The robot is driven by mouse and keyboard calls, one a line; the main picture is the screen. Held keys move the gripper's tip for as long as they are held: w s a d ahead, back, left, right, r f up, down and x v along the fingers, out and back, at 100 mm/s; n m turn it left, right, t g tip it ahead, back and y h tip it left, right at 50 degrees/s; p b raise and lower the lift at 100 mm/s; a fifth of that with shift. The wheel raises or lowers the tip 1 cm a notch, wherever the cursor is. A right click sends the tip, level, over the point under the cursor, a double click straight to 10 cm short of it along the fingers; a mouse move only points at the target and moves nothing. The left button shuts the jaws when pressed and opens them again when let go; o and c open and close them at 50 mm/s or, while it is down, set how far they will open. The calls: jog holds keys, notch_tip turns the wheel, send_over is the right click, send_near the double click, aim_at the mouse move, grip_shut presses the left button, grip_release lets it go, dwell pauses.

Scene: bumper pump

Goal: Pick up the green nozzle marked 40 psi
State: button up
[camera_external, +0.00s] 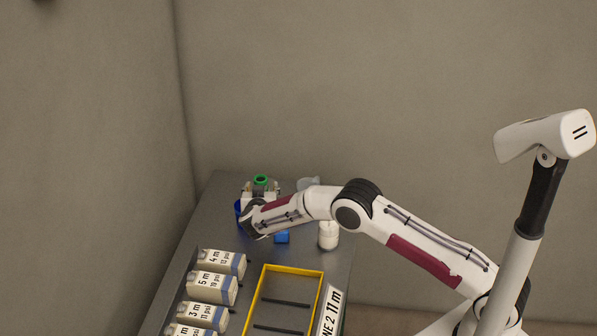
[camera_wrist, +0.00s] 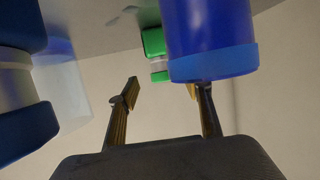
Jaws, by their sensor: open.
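A green nozzle (camera_external: 261,179) is at the far end of the table in the external view, just beyond my gripper (camera_external: 261,188). In the wrist view the green nozzle (camera_wrist: 154,44) shows past the fingertips, partly hidden by a blue cylinder. No marking on it can be read. My gripper (camera_wrist: 163,86) is open, with nothing seen between its fingers. Its left finger is clear; the right finger's tip is partly covered by the blue cylinder (camera_wrist: 210,40).
A blue and white object (camera_wrist: 20,95) is close at the left in the wrist view. A small blue block (camera_external: 281,238) and a white bottle (camera_external: 328,235) stand near my wrist. A yellow-rimmed tray (camera_external: 293,268) and several labelled containers (camera_external: 212,288) are nearer the camera.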

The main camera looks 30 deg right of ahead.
aim_at(260, 183)
jog(key=shift+w+d, duration=0.1)
jog(key=shift+x, duration=1.25)
jog(key=shift+w+d+f, duration=0.1)
jog(key=shift+w+d, duration=0.15)
jog(key=shift+w, duration=0.35)
jog(key=shift+w+d+f, duration=0.1)
jog(key=shift+w+d, duration=0.15)
jog(key=shift+w, duration=0.35)
jog(key=shift+c, duration=0.3)
jog(key=shift+r, duration=0.1)
jog(key=c, duration=1.3)
